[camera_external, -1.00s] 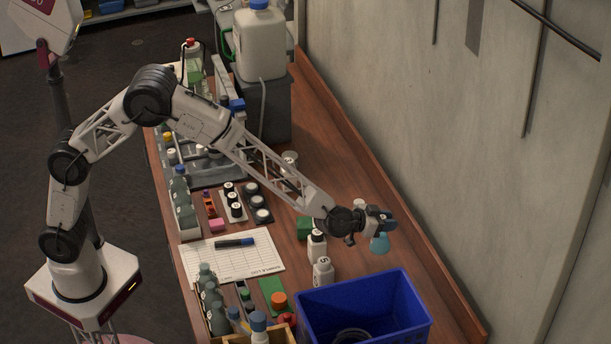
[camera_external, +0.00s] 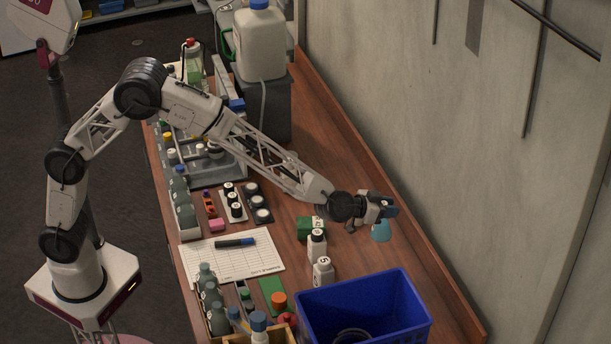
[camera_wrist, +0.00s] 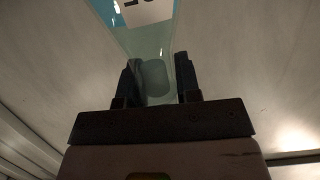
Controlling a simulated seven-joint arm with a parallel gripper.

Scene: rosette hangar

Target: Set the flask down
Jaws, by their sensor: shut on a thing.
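The flask (camera_external: 381,231) is a small vessel with blue-teal contents. It hangs below the tip of my gripper (camera_external: 388,208), over the right side of the wooden bench behind the blue bin. In the wrist view my gripper (camera_wrist: 160,85) is shut on the clear neck of the flask (camera_wrist: 150,42), one dark finger on each side. A white label with dark marks and blue liquid show at the top of that view. I cannot tell whether the flask's base touches the bench.
A blue bin (camera_external: 312,312) stands at the bench's front right. White bottles (camera_external: 323,271) and a green box (camera_external: 306,228) stand left of the flask. A paper sheet (camera_external: 205,262) with a marker lies further left. The wooden bench (camera_external: 335,165) is bare behind my gripper, along the wall.

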